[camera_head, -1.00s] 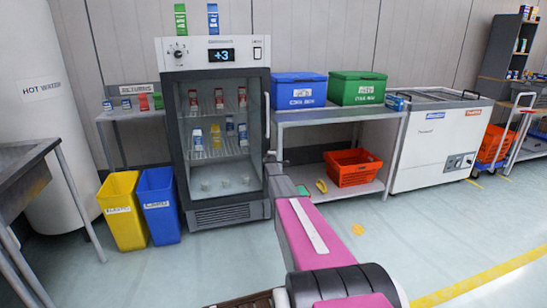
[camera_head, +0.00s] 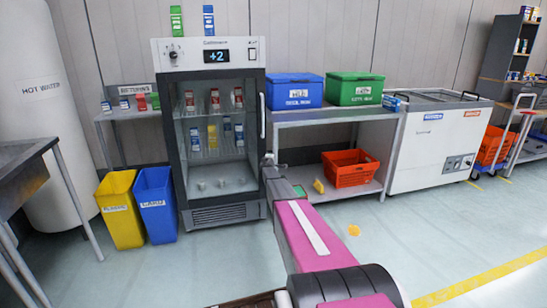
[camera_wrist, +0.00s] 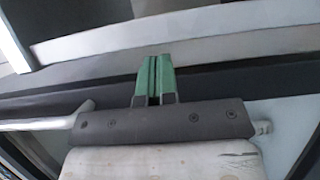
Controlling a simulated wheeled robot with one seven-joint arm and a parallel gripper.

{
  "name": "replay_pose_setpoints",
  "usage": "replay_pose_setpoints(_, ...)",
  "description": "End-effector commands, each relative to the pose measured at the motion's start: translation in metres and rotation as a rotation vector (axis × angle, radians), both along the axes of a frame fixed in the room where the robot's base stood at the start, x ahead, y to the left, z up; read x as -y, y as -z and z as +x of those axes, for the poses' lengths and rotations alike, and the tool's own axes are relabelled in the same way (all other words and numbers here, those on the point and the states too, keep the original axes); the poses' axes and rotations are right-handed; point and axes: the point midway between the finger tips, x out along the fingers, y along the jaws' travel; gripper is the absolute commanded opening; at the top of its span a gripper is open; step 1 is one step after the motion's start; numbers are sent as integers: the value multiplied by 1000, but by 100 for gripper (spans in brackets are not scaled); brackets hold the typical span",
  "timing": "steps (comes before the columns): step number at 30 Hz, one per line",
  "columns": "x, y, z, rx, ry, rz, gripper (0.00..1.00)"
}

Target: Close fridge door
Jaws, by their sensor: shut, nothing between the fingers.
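The fridge (camera_head: 210,215) stands against the back wall with a dark frame and a display reading +2. Its glass door (camera_head: 258,176) appears flush with the front or nearly so; I cannot tell if a small gap remains. The upright door handle (camera_head: 262,115) is on the right side. My gripper (camera_head: 268,158) is at the door's lower right edge, below the handle. In the wrist view its green fingertips (camera_wrist: 153,78) are together and empty, against or just before a dark frame strip. Contact is unclear. A pale bar (camera_wrist: 40,124) shows left of them.
Yellow (camera_head: 118,212) and blue (camera_head: 157,207) bins stand left of the fridge. A steel table (camera_head: 335,117) right of it holds blue (camera_head: 294,92) and green (camera_head: 355,90) totes, with an orange crate (camera_head: 350,169) below. The floor in front is mostly clear.

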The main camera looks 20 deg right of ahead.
Motion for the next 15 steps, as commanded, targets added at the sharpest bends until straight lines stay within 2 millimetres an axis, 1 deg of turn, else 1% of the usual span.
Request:
replay_pose_setpoints(1, 5, 0, -6, 0, 1, -1, 0)
replay_pose_setpoints(7, 24, -1, -26, 1, 4, 0, 0)
replay_pose_setpoints(15, 53, -1, -57, 0, 4, 1, 0)
